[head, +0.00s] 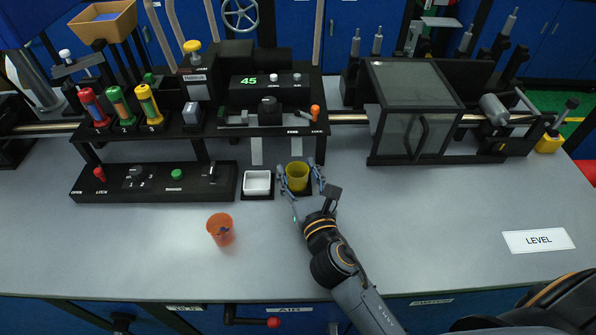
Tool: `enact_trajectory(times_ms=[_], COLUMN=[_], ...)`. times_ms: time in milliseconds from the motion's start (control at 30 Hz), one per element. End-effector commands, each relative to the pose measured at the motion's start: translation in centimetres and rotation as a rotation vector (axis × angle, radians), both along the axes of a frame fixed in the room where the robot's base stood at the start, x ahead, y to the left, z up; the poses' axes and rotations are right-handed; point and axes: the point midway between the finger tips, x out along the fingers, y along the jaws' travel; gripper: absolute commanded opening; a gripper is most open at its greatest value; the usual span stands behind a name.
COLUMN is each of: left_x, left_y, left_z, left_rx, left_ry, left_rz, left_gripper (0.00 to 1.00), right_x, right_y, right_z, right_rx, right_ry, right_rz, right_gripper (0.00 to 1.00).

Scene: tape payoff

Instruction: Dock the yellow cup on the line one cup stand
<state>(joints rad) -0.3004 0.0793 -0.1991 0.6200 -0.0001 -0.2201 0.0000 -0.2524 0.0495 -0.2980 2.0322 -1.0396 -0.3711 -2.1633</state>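The yellow cup (297,178) stands upright on a small dark square base beside the white square dish, in front of the black machine. My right gripper (301,183) reaches in from the front. Its two fingers are spread on either side of the cup, with a narrow gap that looks visible at the right finger. I cannot make out firm contact. No stand can be read as line one; the dark base under the cup is mostly hidden by the cup and fingers. My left gripper is not in view.
An orange cup (221,229) stands on the grey table to the left. The white dish (257,182) is close left of the yellow cup. A black control box (150,183) and a clear-sided enclosure (413,110) flank the area. The table front right is clear around the LEVEL sign (538,240).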

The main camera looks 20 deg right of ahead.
Motion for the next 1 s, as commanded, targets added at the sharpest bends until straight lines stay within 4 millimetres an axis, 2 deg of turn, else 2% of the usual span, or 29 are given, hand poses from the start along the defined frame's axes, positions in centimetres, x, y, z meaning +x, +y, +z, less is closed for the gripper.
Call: enact_trajectory(times_ms=[167, 1000], left_x=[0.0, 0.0], left_y=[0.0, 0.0], left_z=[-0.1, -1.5], left_rx=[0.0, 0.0], left_ry=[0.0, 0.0], left_rz=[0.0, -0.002], left_gripper=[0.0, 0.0], right_x=[-0.4, -7.1], right_y=[0.0, 0.1], right_z=[-0.1, -0.2], right_rx=[0.0, 0.0], right_ry=[0.002, 0.001], right_rz=[0.0, 0.001], right_gripper=[0.54, 0.54])
